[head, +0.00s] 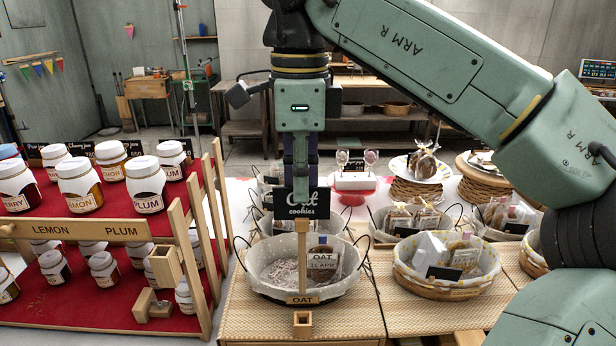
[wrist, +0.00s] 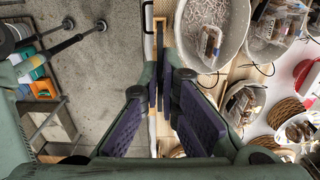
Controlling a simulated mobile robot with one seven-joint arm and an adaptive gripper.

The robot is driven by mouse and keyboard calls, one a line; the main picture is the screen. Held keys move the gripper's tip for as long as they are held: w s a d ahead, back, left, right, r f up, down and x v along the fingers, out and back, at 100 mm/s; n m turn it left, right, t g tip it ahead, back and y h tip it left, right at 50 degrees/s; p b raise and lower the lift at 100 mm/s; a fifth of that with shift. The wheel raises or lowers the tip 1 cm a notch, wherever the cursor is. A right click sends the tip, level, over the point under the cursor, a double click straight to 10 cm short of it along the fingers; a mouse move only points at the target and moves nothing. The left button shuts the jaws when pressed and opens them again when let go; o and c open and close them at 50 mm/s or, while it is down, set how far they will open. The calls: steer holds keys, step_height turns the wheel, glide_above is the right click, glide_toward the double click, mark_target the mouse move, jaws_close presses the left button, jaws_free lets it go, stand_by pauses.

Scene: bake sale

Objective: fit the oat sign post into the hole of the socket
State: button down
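The oat sign has a black board (head: 302,204) lettered "Oat cookies" and a light wooden post (head: 303,255) hanging upright below it. My gripper (head: 301,188) is shut on the board from above. In the wrist view the dark fingers of my gripper (wrist: 160,92) are close together, with the board nearly edge-on between them. The socket (head: 302,322) is a small square wooden block at the table's front edge, below the post in the head view. The post's lower end meets the small OAT plate (head: 302,299) in the picture; I cannot tell its depth from the socket.
A lined oat basket (head: 262,285) with shredded paper and a bagged cookie stands behind the post. Another basket (head: 410,282) stands to its right. A red stepped jar stand (head: 90,308) with wooden rails and a loose wooden block is on the left.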

mark_target(301, 217)
steer(key=shift+a, duration=0.1)
steer(key=shift+f+b, duration=1.75)
steer(key=shift+f, duration=1.2)
steer(key=shift+p, duration=0.75)
steer(key=shift+f+b, duration=1.5)
steer(key=shift+f, duration=0.85)
steer(key=c, duration=1.7)
jaws_free()
steer(key=shift+r, duration=0.1)
